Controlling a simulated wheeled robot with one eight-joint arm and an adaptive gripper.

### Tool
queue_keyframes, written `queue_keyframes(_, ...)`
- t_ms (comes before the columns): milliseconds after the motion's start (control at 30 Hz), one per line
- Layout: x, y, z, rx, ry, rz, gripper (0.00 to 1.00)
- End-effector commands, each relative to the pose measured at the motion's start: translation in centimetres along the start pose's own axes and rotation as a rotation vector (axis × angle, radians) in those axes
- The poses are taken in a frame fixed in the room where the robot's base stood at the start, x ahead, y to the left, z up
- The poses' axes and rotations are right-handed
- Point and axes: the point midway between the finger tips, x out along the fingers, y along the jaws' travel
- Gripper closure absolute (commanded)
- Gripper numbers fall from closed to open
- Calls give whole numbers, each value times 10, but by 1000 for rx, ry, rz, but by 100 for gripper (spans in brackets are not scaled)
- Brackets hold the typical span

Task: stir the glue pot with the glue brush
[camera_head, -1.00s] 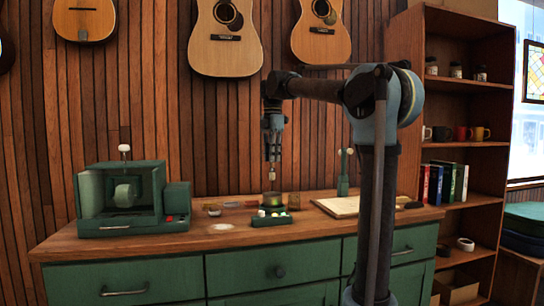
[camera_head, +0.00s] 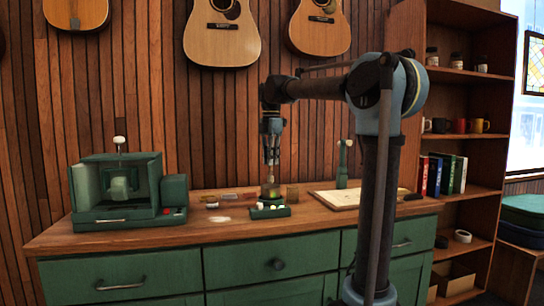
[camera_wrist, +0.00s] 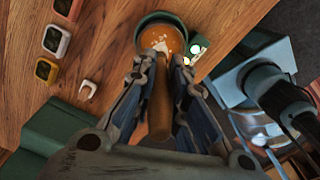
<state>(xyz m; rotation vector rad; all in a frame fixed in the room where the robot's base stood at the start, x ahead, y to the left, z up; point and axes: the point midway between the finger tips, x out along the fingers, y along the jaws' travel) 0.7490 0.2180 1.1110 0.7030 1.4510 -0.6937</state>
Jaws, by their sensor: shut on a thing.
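In the wrist view the pot (camera_wrist: 186,24) has a dark green rim and amber glue inside. My gripper (camera_head: 271,163) is directly above the pot, pointing down. In the wrist view my gripper (camera_wrist: 160,95) is shut on the brown handle of the glue brush (camera_wrist: 160,110). The brush's pale end shows against the amber glue, within the rim. How deep it sits, and whether it touches the pot's wall, I cannot tell.

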Motion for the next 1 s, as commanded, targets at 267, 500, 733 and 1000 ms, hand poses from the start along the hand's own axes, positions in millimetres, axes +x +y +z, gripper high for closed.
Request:
queue_keyframes(267, 18, 0, 0, 0, 0, 0, 100)
queue_keyframes(500, 34, 0, 0, 0, 0, 0, 100)
queue_keyframes(733, 48, -1, 1, 1, 0, 0, 100)
queue_keyframes(1000, 63, -1, 1, 2, 0, 0, 100)
